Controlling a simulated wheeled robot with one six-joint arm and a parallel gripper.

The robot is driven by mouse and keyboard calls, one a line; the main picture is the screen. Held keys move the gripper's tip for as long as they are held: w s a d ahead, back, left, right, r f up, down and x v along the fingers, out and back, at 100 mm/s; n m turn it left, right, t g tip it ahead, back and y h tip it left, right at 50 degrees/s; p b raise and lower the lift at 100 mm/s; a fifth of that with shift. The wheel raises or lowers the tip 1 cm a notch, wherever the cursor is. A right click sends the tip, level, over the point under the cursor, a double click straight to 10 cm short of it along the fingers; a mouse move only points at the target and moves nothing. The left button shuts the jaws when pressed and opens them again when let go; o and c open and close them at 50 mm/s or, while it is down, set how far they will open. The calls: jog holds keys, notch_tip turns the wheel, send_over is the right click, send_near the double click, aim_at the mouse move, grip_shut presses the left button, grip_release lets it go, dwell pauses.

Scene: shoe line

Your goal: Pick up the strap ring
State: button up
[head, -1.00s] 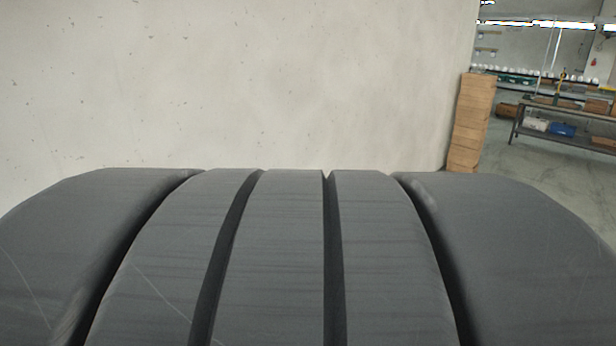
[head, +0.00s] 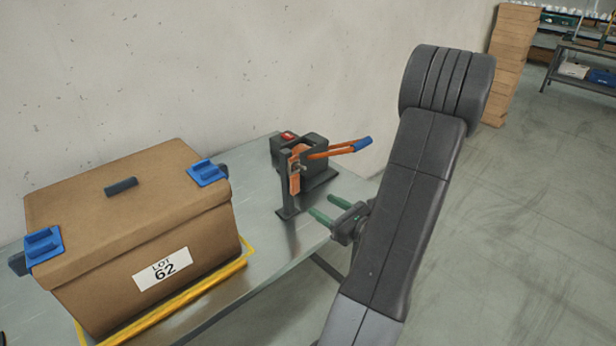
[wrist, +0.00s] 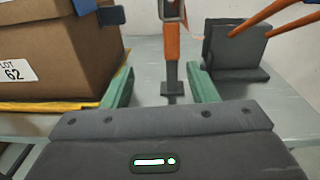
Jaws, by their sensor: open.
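The strap ring (head: 295,168) looks like a grey metal ring on a short orange strap, hanging at the front of a dark stand (head: 289,208) on the table. In the wrist view the ring (wrist: 172,9) is at the top edge, partly cut off, with the orange strap (wrist: 171,50) below it. My gripper (head: 320,207) is open and empty, its two green fingers pointing towards the stand. In the wrist view the gripper (wrist: 160,69) has its fingers on either side of the strap's line, with the strap beyond the fingertips and apart from them.
A brown lidded box (head: 130,225) marked LOT 62, with blue clips (head: 207,172), stands left on the grey table (head: 262,240) inside yellow tape. A dark device (head: 312,152) with orange, blue-tipped handles (head: 340,148) is behind the stand. A pale wall closes the back.

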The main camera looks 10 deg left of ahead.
aim_at(296, 183)
jog(key=shift+m+t, duration=0.4)
jog(key=shift+t, duration=0.1)
jog(key=x, duration=0.3)
jog(key=w+x, duration=0.1)
jog(key=x, duration=0.2)
jog(key=d+p+x, duration=0.1)
jog(key=x, duration=0.2)
jog(key=shift+w+d+f, duration=0.15)
jog(key=shift+w+f, duration=0.05)
jog(key=shift+w, duration=0.05)
jog(key=p+x, duration=0.1)
jog(key=x, duration=0.3)
jog(key=shift+s+a+f, duration=0.1)
jog(key=shift+s+a, duration=0.1)
jog(key=shift+a, duration=0.05)
jog(key=shift+w+a, duration=0.4)
jog(key=shift+a, duration=0.05)
jog(key=c, duration=1.1)
